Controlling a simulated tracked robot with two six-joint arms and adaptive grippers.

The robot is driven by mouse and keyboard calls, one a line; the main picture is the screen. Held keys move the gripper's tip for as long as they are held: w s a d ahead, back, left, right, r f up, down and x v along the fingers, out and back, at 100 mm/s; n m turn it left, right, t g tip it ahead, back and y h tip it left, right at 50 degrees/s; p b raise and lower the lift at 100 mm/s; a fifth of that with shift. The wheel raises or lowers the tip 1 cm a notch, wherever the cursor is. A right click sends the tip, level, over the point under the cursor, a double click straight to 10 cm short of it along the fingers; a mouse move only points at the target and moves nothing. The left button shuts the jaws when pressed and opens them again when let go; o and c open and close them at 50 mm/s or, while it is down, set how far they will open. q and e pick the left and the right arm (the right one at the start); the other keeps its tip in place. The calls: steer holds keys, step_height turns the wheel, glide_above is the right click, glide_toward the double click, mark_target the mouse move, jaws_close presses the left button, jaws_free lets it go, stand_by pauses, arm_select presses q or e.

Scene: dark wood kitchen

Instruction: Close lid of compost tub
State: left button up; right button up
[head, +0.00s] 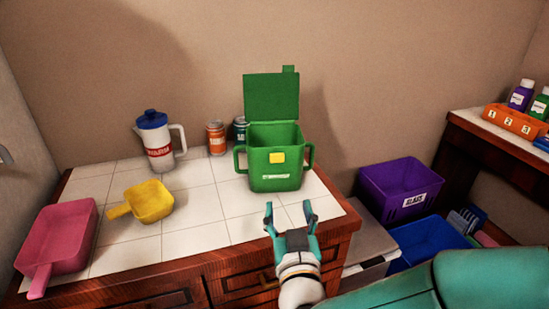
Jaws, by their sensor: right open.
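The green compost tub (274,182) stands upright on the white tiled counter. It has a handle on each side and a yellow patch on its front. Its green lid (271,97) stands up at the back, open, with a small tab at its top edge. My right gripper (289,207) is open and empty at the counter's front edge. It is in front of the tub and apart from it, with its teal fingers pointing toward the tub. My left gripper is not in view.
A yellow scoop (150,201), a pink scoop (62,240) and a blue-lidded pitcher (156,142) stand left of the tub. Cans (216,138) stand behind it. A purple bin (400,190) and a blue bin (428,243) sit lower right. The tiles between scoop and tub are clear.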

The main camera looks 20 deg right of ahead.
mark_target(277, 160)
steer(key=p+x, duration=0.3)
steer(key=x, duration=0.2)
steer(key=p+x, duration=0.3)
steer(key=x, duration=0.3)
steer(key=p+x, duration=0.3)
steer(key=x, duration=0.2)
steer(key=shift+w+a+f, duration=0.15)
steer(key=shift+w+a, duration=0.1)
steer(key=shift+w, duration=0.1)
jaws_close()
